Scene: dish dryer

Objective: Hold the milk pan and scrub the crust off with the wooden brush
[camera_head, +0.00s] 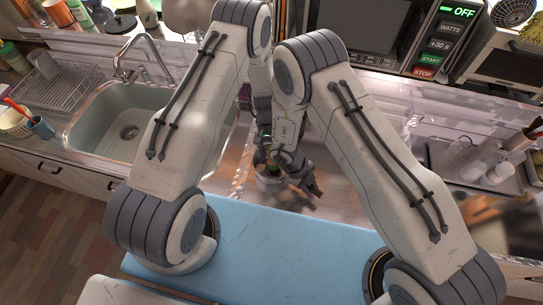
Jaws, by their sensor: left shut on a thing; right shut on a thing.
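A small grey pan (268,180), which looks like the milk pan, is at the middle of the metal counter, partly covered by my grippers. Something dark green shows at its opening; I cannot tell if it is crust. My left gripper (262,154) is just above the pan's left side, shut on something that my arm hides. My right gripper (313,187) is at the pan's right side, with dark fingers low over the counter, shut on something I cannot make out. I cannot pick out the wooden brush or which gripper holds it.
A sink (112,125) with a tap (140,50) is at the left, beside a wire dish rack (50,90). A microwave (370,35) stands at the back. A tray with white items (490,165) is at the right. Some counter (345,190) right of the pan is clear.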

